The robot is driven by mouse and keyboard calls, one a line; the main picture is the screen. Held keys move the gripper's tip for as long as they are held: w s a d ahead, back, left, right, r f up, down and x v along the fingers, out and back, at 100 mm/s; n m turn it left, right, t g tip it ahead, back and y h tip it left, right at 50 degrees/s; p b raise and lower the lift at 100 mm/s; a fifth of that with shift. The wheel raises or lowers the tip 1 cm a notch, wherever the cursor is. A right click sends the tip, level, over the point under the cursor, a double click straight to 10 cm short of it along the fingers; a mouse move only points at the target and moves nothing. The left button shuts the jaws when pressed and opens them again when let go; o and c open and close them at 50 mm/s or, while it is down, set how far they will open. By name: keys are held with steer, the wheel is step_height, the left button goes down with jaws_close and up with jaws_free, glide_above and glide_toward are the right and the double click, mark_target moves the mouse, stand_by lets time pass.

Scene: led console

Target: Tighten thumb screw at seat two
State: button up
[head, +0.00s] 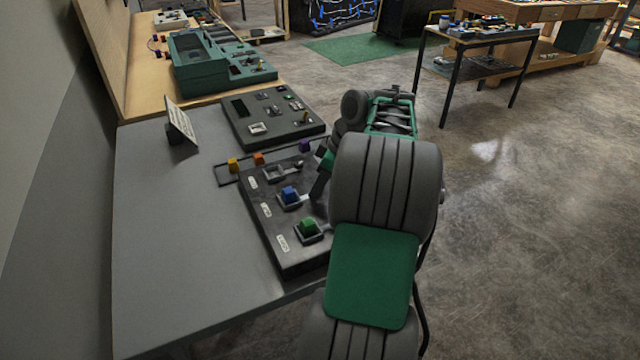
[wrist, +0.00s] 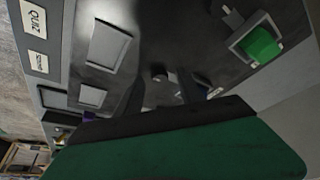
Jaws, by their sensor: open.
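The dark console panel (head: 268,228) lies on the grey table with three square seats in a row. The middle seat holds a blue block (head: 290,194), and the nearest seat holds a green block (head: 308,227). The far seat (head: 275,173) looks empty. My gripper (head: 319,184) is low over the panel's right side, beside the blue block. In the wrist view its dark fingers (wrist: 162,92) are apart, with a small grey round knob (wrist: 158,75) showing between them. I cannot tell whether they touch it. The wrist view also shows the green block (wrist: 262,43); my gripper body hides much of the panel.
A rail with yellow (head: 233,165), orange (head: 258,158) and purple (head: 304,146) pieces lies behind the panel. A second dark console (head: 270,112) stands behind that. A tilted white card (head: 182,122) stands at left. The table's left half is clear.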

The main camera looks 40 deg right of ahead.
steer(key=shift+c, duration=0.3)
jaws_close()
stand_by(0.3)
